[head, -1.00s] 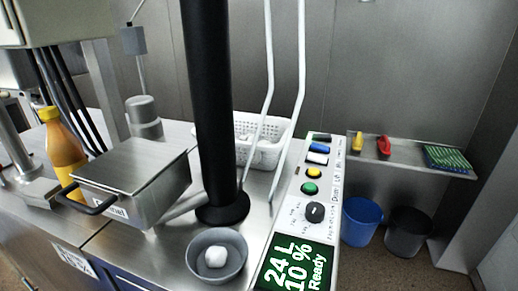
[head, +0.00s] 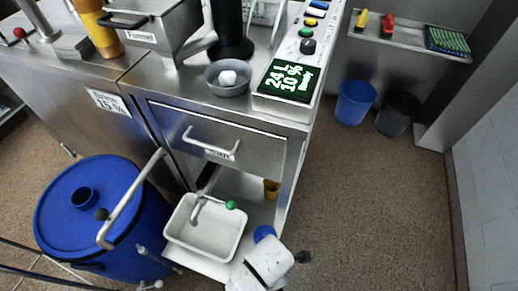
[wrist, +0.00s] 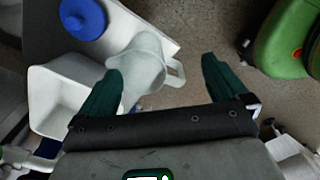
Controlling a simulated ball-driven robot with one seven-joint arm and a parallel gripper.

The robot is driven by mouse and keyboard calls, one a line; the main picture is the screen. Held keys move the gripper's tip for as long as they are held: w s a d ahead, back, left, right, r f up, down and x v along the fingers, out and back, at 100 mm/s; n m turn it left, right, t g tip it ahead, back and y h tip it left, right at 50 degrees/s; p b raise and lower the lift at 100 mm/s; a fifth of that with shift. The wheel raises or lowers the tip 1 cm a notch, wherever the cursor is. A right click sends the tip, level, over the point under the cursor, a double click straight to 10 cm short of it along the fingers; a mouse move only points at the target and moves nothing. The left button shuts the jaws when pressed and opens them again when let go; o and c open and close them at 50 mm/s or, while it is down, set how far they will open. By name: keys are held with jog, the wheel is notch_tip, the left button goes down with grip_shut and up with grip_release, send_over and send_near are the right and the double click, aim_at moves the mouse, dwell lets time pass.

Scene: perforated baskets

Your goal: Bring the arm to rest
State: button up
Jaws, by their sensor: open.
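My gripper (wrist: 162,65) shows in the wrist view with its two dark green fingers spread wide apart. A translucent jug (wrist: 147,58) with a handle shows between and beyond the fingertips, standing on a white surface. The left finger overlaps its edge, and I cannot tell whether they touch. Nothing is seen gripped. In the head view, a white part of my arm (head: 268,262) shows at the bottom, low beside the counter; my fingers cannot be made out there.
A white basin (head: 205,228) stands on the low shelf, also in the wrist view (wrist: 48,112). A blue drum (head: 105,235) stands left. A blue lid (wrist: 83,17) and a green container (wrist: 285,38) are near the gripper.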

jog(key=s+d+r+m+p, duration=0.4)
jog(key=d+r+m, duration=0.4)
jog(key=d+m, duration=0.3)
jog(key=s+d+r+m+t+p, duration=0.1)
jog(key=s+d+r+m+p, duration=0.3)
jog(key=d+r+m, duration=0.5)
jog(key=d+m, duration=0.3)
jog(key=d, duration=0.2)
jog(key=shift+s+d, duration=0.15)
